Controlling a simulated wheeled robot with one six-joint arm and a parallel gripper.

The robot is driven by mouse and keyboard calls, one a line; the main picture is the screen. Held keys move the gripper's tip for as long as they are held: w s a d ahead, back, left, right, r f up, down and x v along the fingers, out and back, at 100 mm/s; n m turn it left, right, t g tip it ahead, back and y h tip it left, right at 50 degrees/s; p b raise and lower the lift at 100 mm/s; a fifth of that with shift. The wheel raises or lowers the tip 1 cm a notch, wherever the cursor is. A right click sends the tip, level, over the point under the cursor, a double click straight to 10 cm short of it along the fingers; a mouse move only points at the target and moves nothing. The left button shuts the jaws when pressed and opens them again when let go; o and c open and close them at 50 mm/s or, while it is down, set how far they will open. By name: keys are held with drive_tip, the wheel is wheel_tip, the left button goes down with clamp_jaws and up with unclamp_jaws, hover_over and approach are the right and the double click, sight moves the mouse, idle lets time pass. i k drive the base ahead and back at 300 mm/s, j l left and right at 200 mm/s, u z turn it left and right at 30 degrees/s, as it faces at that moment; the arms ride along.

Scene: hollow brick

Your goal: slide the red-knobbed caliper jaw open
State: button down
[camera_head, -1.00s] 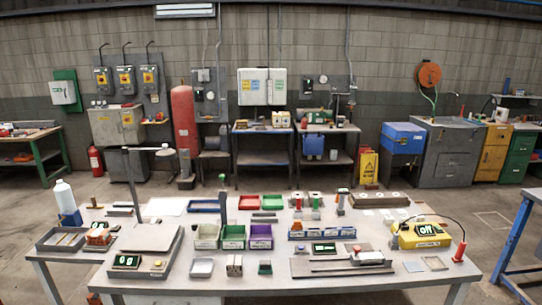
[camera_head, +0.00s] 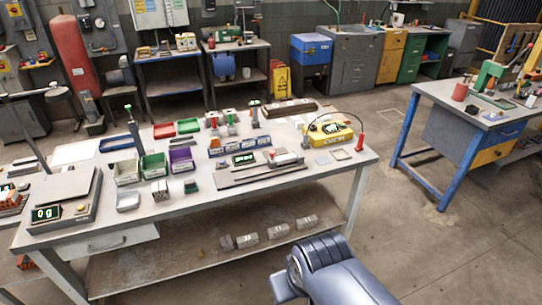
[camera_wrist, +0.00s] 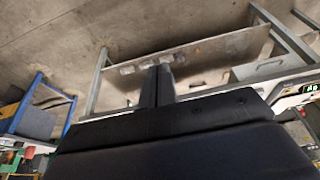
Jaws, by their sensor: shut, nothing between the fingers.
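The caliper (camera_head: 262,174) lies near the front edge of the grey workbench, right of the middle in the head view. It has a long grey bar, a small green-lit display (camera_head: 243,159) and a pale sliding block (camera_head: 287,159) on top. A small red spot, likely the knob, shows at the block's left end; how far the jaw stands open is too small to tell. My gripper (camera_wrist: 158,84) shows in the wrist view with its two dark fingers together and empty. It is away from the caliper. In the head view only my arm shows, at the bottom, below the bench front.
The workbench (camera_head: 215,215) also holds a scale (camera_head: 62,205), coloured bins (camera_head: 154,166) and a yellow device (camera_head: 328,133) with a red probe. A second blue-legged bench (camera_head: 450,125) stands right. Open floor lies between the benches.

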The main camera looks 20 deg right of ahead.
sight(272, 164)
drive_tip(key=i+l, duration=0.1)
drive_tip(key=i, duration=0.45)
drive_tip(key=i+l, duration=0.15)
drive_tip(key=i, duration=0.4)
drive_tip(key=i+l, duration=0.1)
drive_tip(key=i, duration=0.5)
